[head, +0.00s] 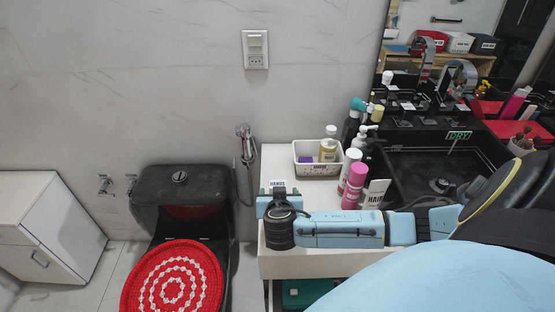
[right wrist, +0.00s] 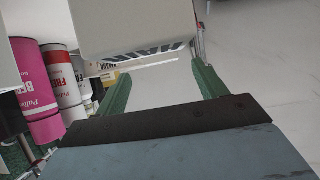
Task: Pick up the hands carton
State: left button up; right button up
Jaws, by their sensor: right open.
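In the right wrist view the green fingers (right wrist: 158,82) are spread wide. A large white box-like thing with dark, partly cut-off lettering hangs into the top of that view; I cannot tell whether the fingers touch it. My left gripper is not in view.
A white basket (head: 309,170) with bottles stands behind the carton. A pink bottle (head: 354,187), a white bottle (head: 349,169) and a hair carton (head: 376,193) stand to the right, close to my right arm. The black sink (head: 407,163) is beyond. A toilet (head: 183,188) stands left.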

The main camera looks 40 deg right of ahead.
jog(key=x, duration=0.5)
jog(key=shift+w+r, duration=0.15)
jog(key=shift+w, duration=0.05)
jog(key=c, duration=1.1)
